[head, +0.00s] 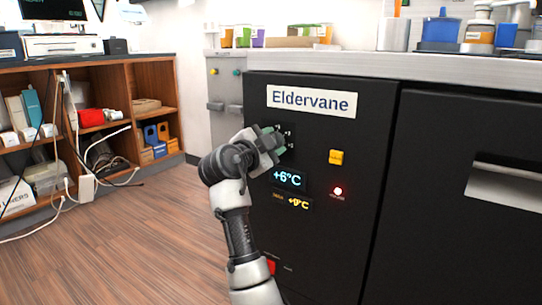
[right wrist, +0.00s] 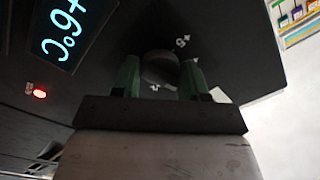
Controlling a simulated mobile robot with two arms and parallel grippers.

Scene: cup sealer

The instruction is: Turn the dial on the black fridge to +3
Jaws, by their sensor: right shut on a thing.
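The black fridge (head: 350,200) stands ahead, with an "Eldervane" label (head: 314,100) on its front. Its dial (right wrist: 158,66) sits between the two green fingers of my right gripper (head: 278,140), which is shut on it. In the head view the gripper hides most of the dial, and small numerals show around it. The right wrist view shows a few of these numerals, tilted; I cannot tell the exact setting. The blue display (head: 289,179) below reads +6°C. A smaller orange readout (head: 293,203) sits under it. My left gripper is out of view.
A yellow button (head: 336,157) and a lit red lamp (head: 338,191) are right of the dial. A dark door with a metal handle (head: 508,186) is further right. A counter (head: 350,62) runs above. Wooden shelves (head: 100,62) stand left, with clear floor (head: 150,230) between.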

